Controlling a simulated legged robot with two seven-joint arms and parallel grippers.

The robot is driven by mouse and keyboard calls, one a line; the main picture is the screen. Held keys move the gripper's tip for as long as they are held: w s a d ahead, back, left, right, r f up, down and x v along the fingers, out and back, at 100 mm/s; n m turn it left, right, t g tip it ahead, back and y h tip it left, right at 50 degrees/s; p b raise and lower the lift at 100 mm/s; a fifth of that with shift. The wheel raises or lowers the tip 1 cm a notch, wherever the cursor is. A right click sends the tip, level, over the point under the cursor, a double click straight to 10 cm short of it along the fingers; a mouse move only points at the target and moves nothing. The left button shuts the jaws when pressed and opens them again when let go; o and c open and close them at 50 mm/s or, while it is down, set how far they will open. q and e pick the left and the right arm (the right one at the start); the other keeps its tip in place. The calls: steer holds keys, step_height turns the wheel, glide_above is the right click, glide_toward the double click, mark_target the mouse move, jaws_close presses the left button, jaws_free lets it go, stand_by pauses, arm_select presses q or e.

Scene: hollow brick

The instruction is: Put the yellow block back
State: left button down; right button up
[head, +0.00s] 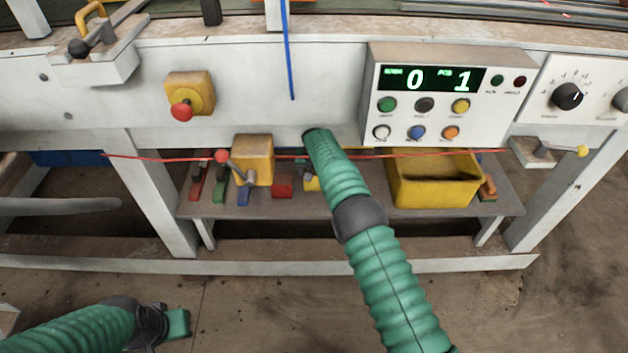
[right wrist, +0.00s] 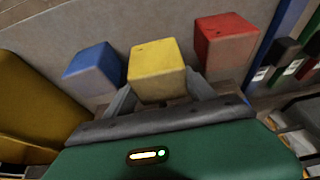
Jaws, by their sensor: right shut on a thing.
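The yellow block (right wrist: 158,70) sits between the two fingers of my right gripper (right wrist: 160,92), which is shut on it. In the head view a small part of the block (head: 312,184) shows beside my green right arm, which hides most of that gripper. In the right wrist view a blue block (right wrist: 94,70) is left of the yellow one and a red block (right wrist: 226,44) is right of it, both apart from it. The red block also shows in the head view (head: 282,190) on the shelf. Whether the yellow block touches the shelf cannot be told. My left gripper (head: 178,323) is low at left, its fingers unclear.
A red wire (head: 135,157) runs across the front. A control panel (head: 440,95) is above, with a blue cable (head: 288,60) hanging nearby.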

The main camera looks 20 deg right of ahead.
mark_target(315, 179)
steer(key=f, duration=0.1)
steer(key=f+b, duration=0.1)
steer(key=f, duration=0.2)
steer(key=shift+d+b, duration=0.3)
steer(key=shift+b, duration=0.1)
steer(key=shift+r, duration=0.1)
jaws_close()
steer(key=shift+a, duration=0.25)
steer(key=o, duration=1.3)
jaws_free()
steer(key=o, duration=0.4)
steer(key=shift+d, duration=0.1)
